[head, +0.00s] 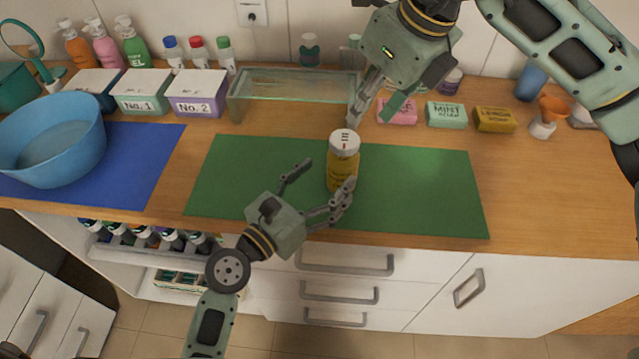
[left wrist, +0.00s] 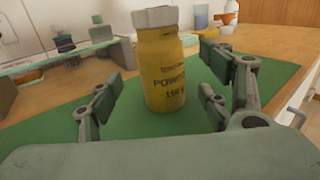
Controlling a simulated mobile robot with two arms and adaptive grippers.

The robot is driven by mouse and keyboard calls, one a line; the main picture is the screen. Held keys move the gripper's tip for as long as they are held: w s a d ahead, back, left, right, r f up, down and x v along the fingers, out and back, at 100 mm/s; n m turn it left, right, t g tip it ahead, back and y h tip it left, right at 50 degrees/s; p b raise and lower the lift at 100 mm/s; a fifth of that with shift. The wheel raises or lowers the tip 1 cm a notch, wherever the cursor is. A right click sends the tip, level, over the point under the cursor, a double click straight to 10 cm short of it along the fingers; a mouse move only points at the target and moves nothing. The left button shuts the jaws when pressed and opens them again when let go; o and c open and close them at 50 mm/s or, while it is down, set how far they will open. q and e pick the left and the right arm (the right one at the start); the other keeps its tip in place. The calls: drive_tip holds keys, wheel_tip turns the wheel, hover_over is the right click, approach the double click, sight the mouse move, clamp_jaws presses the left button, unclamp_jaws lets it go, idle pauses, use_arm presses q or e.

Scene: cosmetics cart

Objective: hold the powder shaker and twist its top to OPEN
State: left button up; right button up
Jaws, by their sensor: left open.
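The powder shaker (head: 343,172), a yellow bottle with a white top (head: 344,142), stands upright on the green mat (head: 430,190). It also shows in the left wrist view (left wrist: 163,75), with dark lettering facing that camera. My left gripper (head: 326,179) is open and low at the mat. In the left wrist view its fingers (left wrist: 160,85) lie to either side of the shaker, with gaps on both sides. My right gripper (head: 378,108) is open and empty, pointing down behind and to the right of the shaker's top, apart from it.
A glass shelf (head: 295,85) stands behind the mat. Soaps, including a pink one (head: 397,112) and a mint one (head: 446,115), lie at the back right. A blue basin (head: 52,140) sits on the blue mat (head: 140,165) at left. The green mat's right side is clear.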

sight(342, 139)
use_arm(q)
drive_tip(key=x, duration=0.6)
drive_tip(key=shift+w+d, duration=0.15)
drive_tip(key=shift+d, duration=0.05)
drive_tip(key=shift+c, duration=0.5)
drive_tip(key=c, duration=1.2)
use_arm(e)
drive_tip(key=shift+o, duration=0.4)
use_arm(q)
drive_tip(key=shift+c, duration=0.2)
use_arm(e)
drive_tip(key=o, duration=0.4)
drive_tip(key=shift+w+a+m, duration=0.2)
drive_tip(key=shift+m, duration=0.2)
drive_tip(key=shift+o, duration=0.5)
drive_tip(key=shift+w+a+r+m+g+h, duration=0.2)
drive_tip(key=shift+a+m+g+h, duration=0.2)
drive_tip(key=shift+m, duration=0.1)
drive_tip(key=f+m, duration=0.2)
drive_tip(key=f, duration=0.1)
drive_tip(key=w+a+f+m+g+h, duration=0.1)
drive_tip(key=f+m, duration=0.1)
drive_tip(key=f, duration=0.1)
drive_tip(key=a+f+m+h, duration=0.1)
drive_tip(key=f+m, duration=0.1)
drive_tip(key=f, duration=0.1)
drive_tip(key=shift+w+a+f+g, duration=0.2)
drive_tip(key=shift+w+a+g, duration=0.05)
drive_tip(key=shift+w+g, duration=0.05)
